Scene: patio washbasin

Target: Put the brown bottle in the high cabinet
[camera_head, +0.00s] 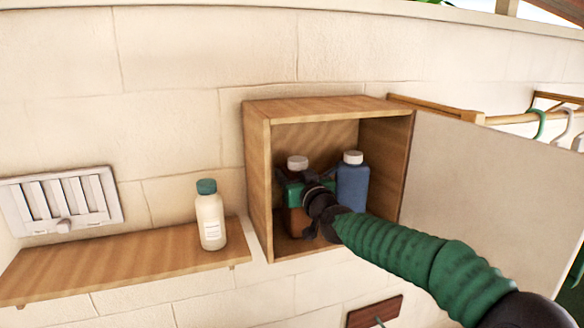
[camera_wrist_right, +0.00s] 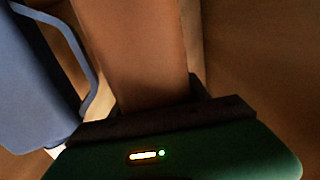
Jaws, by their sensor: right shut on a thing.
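The brown bottle (camera_head: 297,218) with a white cap stands upright inside the wooden high cabinet (camera_head: 257,180), in its left part. My right gripper (camera_head: 308,193) reaches in through the open front and is shut on the brown bottle, hiding much of its middle. In the right wrist view the brown bottle (camera_wrist_right: 140,50) rises from between the jaws, close in front of the camera. I cannot tell whether its base touches the cabinet floor. The cabinet door (camera_head: 490,190) is swung open to the right. My left gripper is not in view.
A blue bottle (camera_head: 352,187) with a white cap stands to the right in the cabinet; it also shows in the right wrist view (camera_wrist_right: 35,80). A cream bottle (camera_head: 210,222) with a green cap stands on a wooden shelf (camera_head: 110,262) at the left. Hangers (camera_head: 565,125) hang at the right.

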